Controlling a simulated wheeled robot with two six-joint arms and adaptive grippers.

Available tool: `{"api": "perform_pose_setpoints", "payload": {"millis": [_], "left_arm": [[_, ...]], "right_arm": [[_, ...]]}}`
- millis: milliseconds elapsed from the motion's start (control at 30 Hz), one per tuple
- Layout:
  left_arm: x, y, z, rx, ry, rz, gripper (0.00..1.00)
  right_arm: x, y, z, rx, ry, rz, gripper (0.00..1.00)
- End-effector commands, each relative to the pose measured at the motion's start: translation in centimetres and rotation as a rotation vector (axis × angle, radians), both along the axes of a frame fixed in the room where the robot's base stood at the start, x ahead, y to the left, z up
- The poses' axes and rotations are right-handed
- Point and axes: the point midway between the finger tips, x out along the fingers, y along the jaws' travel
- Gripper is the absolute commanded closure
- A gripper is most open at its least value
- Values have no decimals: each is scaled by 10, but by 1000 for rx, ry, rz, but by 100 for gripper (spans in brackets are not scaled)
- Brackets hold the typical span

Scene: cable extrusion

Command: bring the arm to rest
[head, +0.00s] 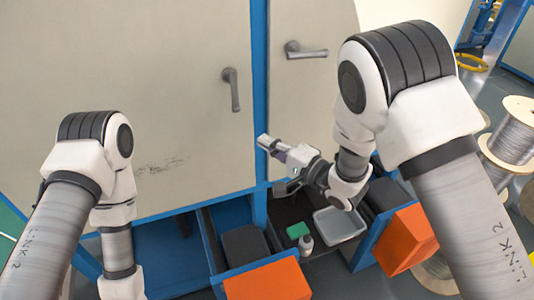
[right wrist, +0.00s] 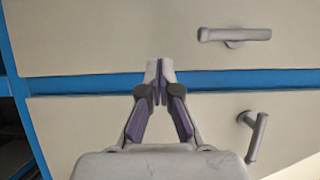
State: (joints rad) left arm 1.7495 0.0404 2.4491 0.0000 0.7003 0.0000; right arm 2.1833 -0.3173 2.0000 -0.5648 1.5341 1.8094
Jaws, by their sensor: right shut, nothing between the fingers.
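My right gripper (head: 268,146) is in front of the cabinet, near the blue post between its two doors. In the right wrist view my right gripper (right wrist: 160,85) has its fingertips together with nothing between them. My right arm comes in from the right and bends down to it. My left arm comes in from the left and runs down to the bottom edge of the head view; its gripper is out of the picture.
Beige cabinet doors (head: 120,90) with grey handles (head: 233,90) stand ahead. Below are orange bins (head: 268,282), a grey tray (head: 340,226), a green block (head: 298,230) and a small bottle (head: 306,244). Wire spools (head: 512,140) stand at right.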

Motion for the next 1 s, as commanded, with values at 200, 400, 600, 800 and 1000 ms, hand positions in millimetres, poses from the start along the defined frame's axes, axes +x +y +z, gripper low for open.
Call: {"api": "perform_pose_setpoints", "payload": {"millis": [200, 400, 600, 800, 1000], "left_arm": [[0, 0, -3, 0, 1, 0, 61], [0, 0, -7, 0, 1, -1, 61], [0, 0, -13, 0, 1, 0, 61], [0, 0, -16, 0, 1, -1, 61], [0, 0, -17, 0, 1, 0, 61]], "right_arm": [[-15, 6, 0, -1, 1, 0, 100], [-18, -7, -37, 18, 75, -29, 100], [-56, -91, -164, -63, 371, -273, 100], [-161, -180, -284, -595, 608, -359, 100], [-301, -238, -326, -1224, 759, 71, 100]]}}
